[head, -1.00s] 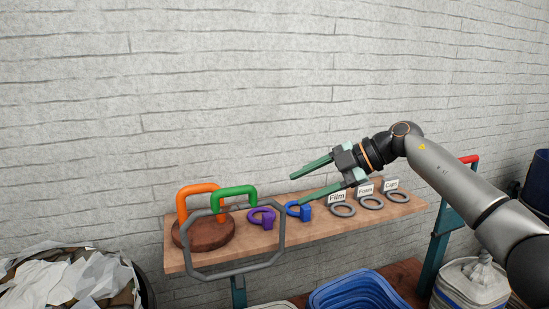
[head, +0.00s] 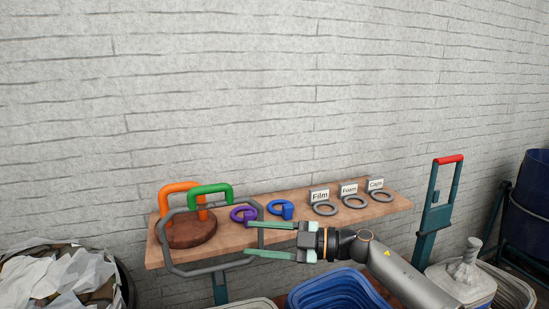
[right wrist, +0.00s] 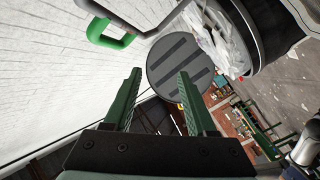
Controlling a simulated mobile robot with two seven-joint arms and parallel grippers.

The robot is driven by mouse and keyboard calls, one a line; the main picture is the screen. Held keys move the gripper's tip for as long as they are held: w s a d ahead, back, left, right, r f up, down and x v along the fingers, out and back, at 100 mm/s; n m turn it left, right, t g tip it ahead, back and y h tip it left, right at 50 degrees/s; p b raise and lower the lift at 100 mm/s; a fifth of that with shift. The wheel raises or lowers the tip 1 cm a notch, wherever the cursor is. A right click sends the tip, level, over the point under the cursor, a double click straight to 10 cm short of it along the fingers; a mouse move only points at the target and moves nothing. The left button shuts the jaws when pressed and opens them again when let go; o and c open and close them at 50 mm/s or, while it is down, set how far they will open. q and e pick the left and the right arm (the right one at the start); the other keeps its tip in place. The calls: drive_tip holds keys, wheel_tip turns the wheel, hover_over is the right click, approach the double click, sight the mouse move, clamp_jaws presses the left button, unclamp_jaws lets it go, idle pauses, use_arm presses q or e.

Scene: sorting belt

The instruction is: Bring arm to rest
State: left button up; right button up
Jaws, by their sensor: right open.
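My right gripper (head: 247,238) is open and empty in the head view. It points left, in front of the wooden shelf (head: 340,211), with its arm coming in from the lower right. In the right wrist view the two green fingers (right wrist: 158,92) stand apart with nothing between them. The purple ring tag (head: 243,213) and the blue ring tag (head: 281,208) lie on the shelf just behind the fingers. My left gripper does not show.
Orange (head: 181,187) and green (head: 210,190) handles stand at the shelf's left, by a grey octagonal frame (head: 165,244). Grey rings with labels Film (head: 320,195), Foam (head: 349,189) and Caps (head: 375,184) sit at its right. A blue basket (head: 340,288) stands below.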

drive_tip(key=s+d+f+m+t+h, duration=0.35)
drive_tip(key=f+m, duration=0.25)
drive_tip(key=f, duration=0.2)
drive_tip(key=s+d+f+m+t+h, duration=0.3)
drive_tip(key=s+f+m+t, duration=0.15)
drive_tip(key=f+m, duration=0.3)
drive_tip(key=s+d+f+m+t+h, duration=0.4)
drive_tip(key=f+m, duration=0.2)
drive_tip(key=f, duration=0.3)
drive_tip(key=s+d+f+m+g+h, duration=0.1)
drive_tip(key=s+d+f+g, duration=0.1)
drive_tip(key=s, duration=0.4)
drive_tip(key=s+d+f+m+g+h, duration=0.1)
drive_tip(key=s+d+f+h, duration=0.1)
drive_tip(key=s+d+f, duration=0.2)
drive_tip(key=s+d+f+m+g+h, duration=0.1)
drive_tip(key=s+d+f+g, duration=0.1)
drive_tip(key=s+f, duration=0.5)
drive_tip(key=shift+s+d+g, duration=0.3)
drive_tip(key=shift+s+d, duration=0.4)
drive_tip(key=shift+s, duration=0.35)
